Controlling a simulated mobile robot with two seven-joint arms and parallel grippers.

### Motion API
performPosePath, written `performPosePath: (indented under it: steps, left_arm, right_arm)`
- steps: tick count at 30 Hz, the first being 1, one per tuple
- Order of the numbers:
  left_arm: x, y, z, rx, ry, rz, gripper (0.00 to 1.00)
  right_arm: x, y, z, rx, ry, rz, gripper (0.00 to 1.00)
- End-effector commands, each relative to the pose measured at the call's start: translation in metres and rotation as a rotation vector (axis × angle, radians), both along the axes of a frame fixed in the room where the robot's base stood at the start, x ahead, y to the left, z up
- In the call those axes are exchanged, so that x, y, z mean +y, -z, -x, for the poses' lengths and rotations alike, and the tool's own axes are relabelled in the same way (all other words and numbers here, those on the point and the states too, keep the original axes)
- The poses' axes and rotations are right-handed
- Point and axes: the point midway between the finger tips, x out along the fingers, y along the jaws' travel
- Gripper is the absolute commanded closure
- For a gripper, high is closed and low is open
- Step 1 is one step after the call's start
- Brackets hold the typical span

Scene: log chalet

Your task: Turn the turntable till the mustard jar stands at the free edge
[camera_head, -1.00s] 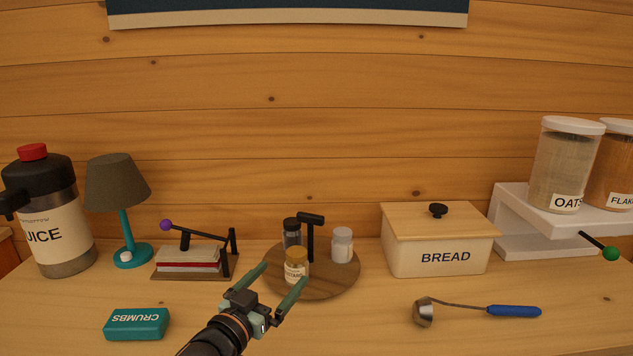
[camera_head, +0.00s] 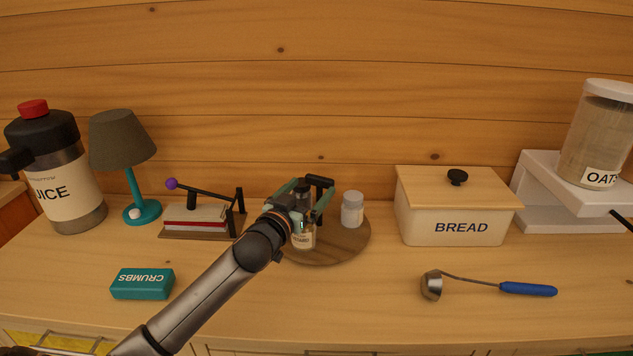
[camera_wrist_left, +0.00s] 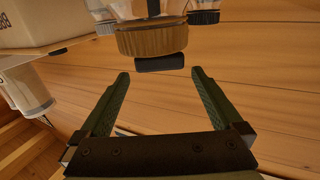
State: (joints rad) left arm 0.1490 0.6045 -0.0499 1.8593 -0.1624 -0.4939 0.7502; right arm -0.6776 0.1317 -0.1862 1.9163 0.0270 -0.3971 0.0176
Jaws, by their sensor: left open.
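The round wooden turntable (camera_head: 345,247) stands on the counter. The mustard jar (camera_head: 303,239) is at its front, partly covered by my left gripper (camera_head: 314,196); its gold lid also shows in the left wrist view (camera_wrist_left: 150,41). A dark-lidded jar (camera_head: 302,190) stands behind, mostly hidden, and a white jar (camera_head: 352,210) stands at the right. The black T-shaped handle (camera_head: 320,181) rises from the turntable; its bar shows beyond the fingers in the left wrist view (camera_wrist_left: 160,63). My left gripper is open above the mustard jar, around no object in the wrist view. My right gripper is out of view.
A small lever press (camera_head: 200,218) and a lamp (camera_head: 124,150) stand left, a bread box (camera_head: 458,215) right. A crumbs box (camera_head: 142,284) and a blue-handled ladle (camera_head: 528,289) lie in front. The counter's middle front is clear apart from my arm.

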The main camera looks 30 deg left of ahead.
Motion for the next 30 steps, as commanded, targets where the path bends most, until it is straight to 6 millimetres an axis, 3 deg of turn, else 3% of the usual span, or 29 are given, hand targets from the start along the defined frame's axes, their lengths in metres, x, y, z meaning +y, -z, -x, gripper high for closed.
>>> performPosePath:
  steps: [3,9,21,30]
  left_arm:
    - [0.003,-0.001,-0.017,-0.001,-0.001,0.0,0.0]
    - [0.004,0.0,-0.034,-0.001,0.0,0.0,0.0]
    - [0.005,0.0,-0.038,0.0,0.001,0.0,0.01]
    - [0.005,0.0,-0.038,0.0,0.001,0.0,0.35]
  right_arm:
    - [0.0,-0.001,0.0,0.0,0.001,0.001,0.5]
    - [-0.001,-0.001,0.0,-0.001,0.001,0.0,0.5]
    - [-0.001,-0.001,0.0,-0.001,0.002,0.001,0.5]
    - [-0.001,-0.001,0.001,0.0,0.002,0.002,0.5]
